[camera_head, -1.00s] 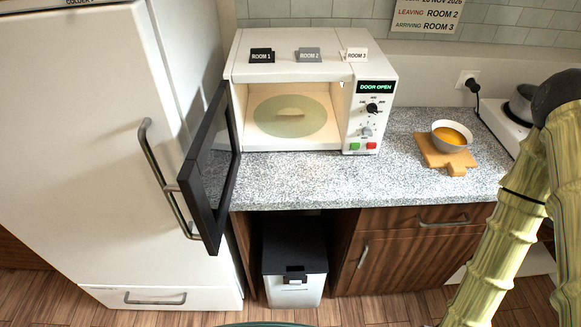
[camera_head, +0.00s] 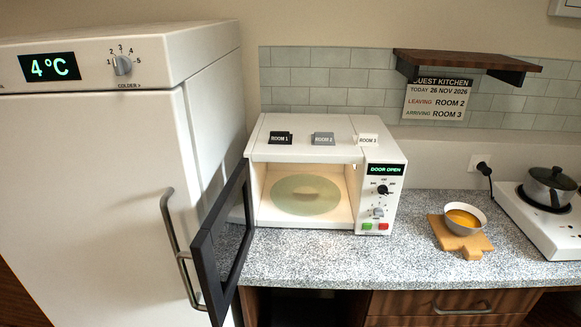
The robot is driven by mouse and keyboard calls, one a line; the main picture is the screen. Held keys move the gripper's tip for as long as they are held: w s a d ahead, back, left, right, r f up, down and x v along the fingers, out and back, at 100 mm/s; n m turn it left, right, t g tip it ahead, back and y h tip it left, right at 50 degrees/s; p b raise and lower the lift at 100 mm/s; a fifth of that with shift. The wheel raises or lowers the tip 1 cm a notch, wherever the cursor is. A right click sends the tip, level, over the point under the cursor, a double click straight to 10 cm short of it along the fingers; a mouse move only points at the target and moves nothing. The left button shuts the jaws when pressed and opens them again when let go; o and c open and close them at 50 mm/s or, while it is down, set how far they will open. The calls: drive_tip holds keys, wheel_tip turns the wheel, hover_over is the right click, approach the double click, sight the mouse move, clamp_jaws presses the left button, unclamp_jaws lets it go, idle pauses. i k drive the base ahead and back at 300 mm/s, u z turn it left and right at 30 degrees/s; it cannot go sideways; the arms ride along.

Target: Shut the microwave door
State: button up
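The white microwave (camera_head: 305,170) stands on the speckled counter, and its display (camera_head: 385,170) reads "DOOR OPEN". Its dark-framed door (camera_head: 207,262) is hinged on the left and swung wide open toward me, in front of the fridge's right side. The door's free edge is near the fridge handle; I cannot tell whether they touch. Inside the lit cavity lies a round pale turntable (camera_head: 306,195) with no food on it. My gripper is not in view, and no part of my arm shows now.
The white fridge (camera_head: 95,190) with its long handle (camera_head: 178,245) stands left. A bowl of orange food (camera_head: 463,219) sits on a wooden board (camera_head: 470,245) to the right, near a pot (camera_head: 549,187) on a hob (camera_head: 545,228). A wooden shelf (camera_head: 465,62) juts out above.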

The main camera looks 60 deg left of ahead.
sight(229, 227)
drive_tip(key=z, duration=0.25)
drive_tip(key=k, duration=1.3)
drive_tip(key=u, duration=1.75)
drive_tip(key=i, duration=1)
drive_tip(key=u, duration=0.05)
